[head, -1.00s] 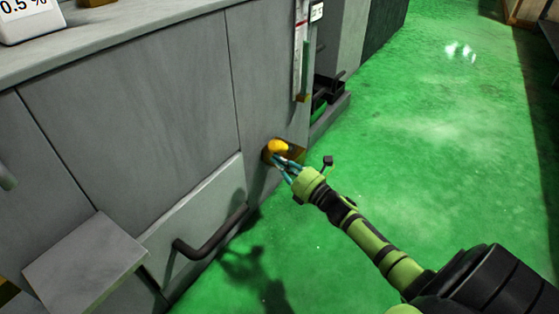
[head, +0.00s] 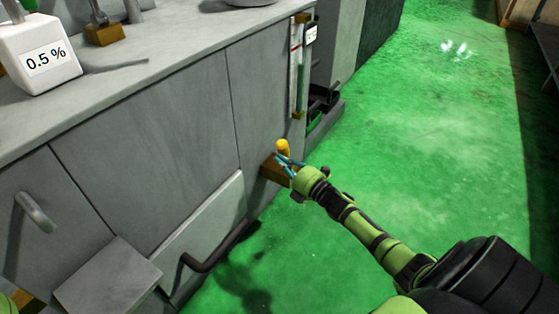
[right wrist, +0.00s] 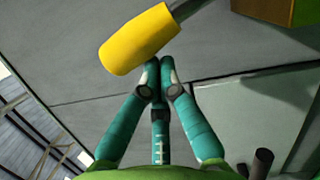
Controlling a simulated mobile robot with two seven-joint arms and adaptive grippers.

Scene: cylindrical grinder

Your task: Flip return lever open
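The return lever has a yellow knob (head: 282,146) and sits at a brass-coloured block (head: 272,171) on the lower right of the grey machine front. The knob now stands above the block. In the right wrist view the knob (right wrist: 138,40) lies just beyond the fingertips, tilted, with a dark rod running to the upper right towards the block (right wrist: 278,10). My right gripper (head: 284,161) is beside the lever, just below the knob. Its teal fingers (right wrist: 160,75) have their tips together with nothing between them. Whether they touch the knob is unclear.
A dark bar handle (head: 215,249) and a grey ledge (head: 108,278) stick out of the machine front at lower left. A white 0.5 % container (head: 38,55) stands on the top. The green floor (head: 430,130) to the right is clear.

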